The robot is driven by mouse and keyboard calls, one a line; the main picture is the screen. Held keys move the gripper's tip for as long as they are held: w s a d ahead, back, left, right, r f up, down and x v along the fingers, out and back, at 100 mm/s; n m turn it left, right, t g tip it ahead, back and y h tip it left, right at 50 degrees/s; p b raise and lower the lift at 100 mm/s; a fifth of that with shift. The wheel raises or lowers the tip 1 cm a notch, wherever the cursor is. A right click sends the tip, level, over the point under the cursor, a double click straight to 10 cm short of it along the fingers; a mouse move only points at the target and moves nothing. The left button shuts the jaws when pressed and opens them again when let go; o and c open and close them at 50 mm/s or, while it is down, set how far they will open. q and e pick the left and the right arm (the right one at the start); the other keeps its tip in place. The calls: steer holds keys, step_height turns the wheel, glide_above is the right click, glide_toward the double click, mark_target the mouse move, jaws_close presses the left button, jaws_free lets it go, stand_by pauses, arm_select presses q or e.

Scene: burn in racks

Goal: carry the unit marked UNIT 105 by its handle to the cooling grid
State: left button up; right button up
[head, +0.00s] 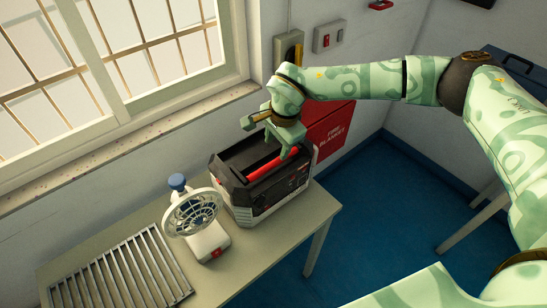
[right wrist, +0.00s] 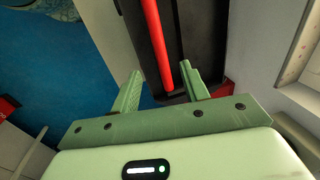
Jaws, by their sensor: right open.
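A black and light-grey unit (head: 262,190) with a red handle bar (head: 270,164) along its top stands on the table. I cannot read its marking. My right gripper (head: 268,138) is open above the rear part of the unit, near the handle. In the right wrist view the red handle (right wrist: 156,40) runs between the two spread fingers (right wrist: 160,74), closer to the right finger; I cannot tell the remaining height. The cooling grid (head: 120,272), a rack of metal slats, lies bare at the table's left end. My left gripper is out of view.
A small white desk fan (head: 196,215) with a blue knob stands between the unit and the grid. The table (head: 270,255) is against the wall under a window. A red fire blanket box (head: 329,131) hangs on the wall behind the unit.

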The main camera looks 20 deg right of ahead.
mark_target(272, 163)
steer(key=f, duration=0.2)
steer(key=w+f, duration=0.1)
steer(key=f, duration=0.5)
steer(key=shift+w+a+f+b, duration=0.15)
steer(key=shift+w+a+b, duration=0.1)
steer(key=shift+a+b, duration=0.1)
jaws_close()
steer(key=c, duration=0.9)
jaws_free()
